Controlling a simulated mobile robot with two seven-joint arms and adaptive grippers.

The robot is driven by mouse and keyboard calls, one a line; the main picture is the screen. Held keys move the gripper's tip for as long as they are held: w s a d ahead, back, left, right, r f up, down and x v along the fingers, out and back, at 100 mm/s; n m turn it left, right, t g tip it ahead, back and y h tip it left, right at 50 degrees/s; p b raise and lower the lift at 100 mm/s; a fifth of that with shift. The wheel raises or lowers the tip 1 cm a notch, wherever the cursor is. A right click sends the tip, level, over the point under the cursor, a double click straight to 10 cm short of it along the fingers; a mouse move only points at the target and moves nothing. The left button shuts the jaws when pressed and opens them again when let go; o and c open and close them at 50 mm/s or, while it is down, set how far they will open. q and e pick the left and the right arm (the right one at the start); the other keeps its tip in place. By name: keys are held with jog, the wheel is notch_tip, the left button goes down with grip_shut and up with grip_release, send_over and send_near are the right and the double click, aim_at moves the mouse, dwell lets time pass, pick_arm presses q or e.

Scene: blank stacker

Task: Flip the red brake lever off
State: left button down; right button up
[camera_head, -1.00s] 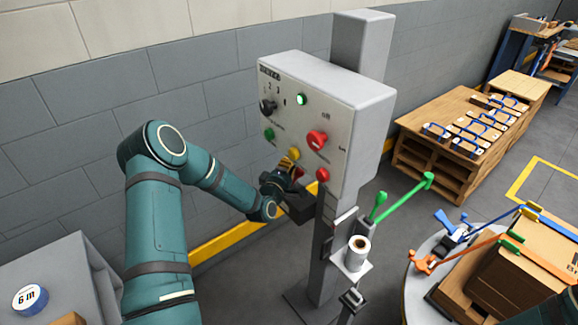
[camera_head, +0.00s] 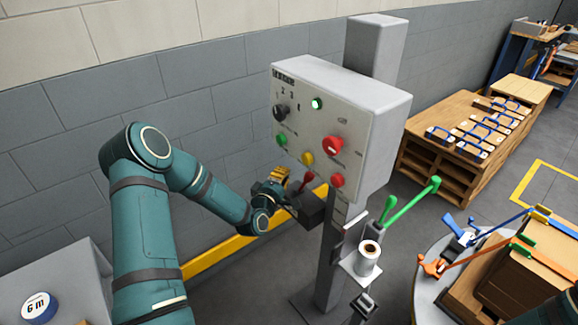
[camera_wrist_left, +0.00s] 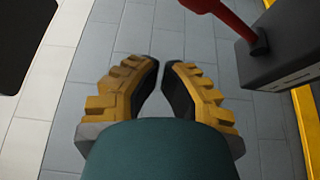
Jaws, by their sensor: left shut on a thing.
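The red brake lever (camera_head: 307,178) stands up, slightly tilted, from a dark box (camera_head: 313,207) low on the grey control cabinet's post. In the left wrist view the lever (camera_wrist_left: 228,20) is at the upper right, its foot in the dark box (camera_wrist_left: 275,50). My left gripper (camera_head: 283,177) is just left of the lever, apart from it. In the left wrist view its yellow-and-black fingers (camera_wrist_left: 160,65) are drawn together with a narrow gap. I see no object between them, and the lever is outside them. My right gripper is out of view.
The cabinet (camera_head: 370,110) carries a red mushroom button (camera_head: 333,146), other buttons and a black knob (camera_head: 280,112). A green-handled lever (camera_head: 412,200) and a white roll (camera_head: 369,258) are to the right. A grey wall stands behind.

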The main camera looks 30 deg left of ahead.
pick_arm(q)
jog(key=shift+s+f, duration=0.25)
jog(key=shift+s, duration=0.75)
jog(key=shift+s+f, duration=0.2)
jog(key=shift+s, duration=0.75)
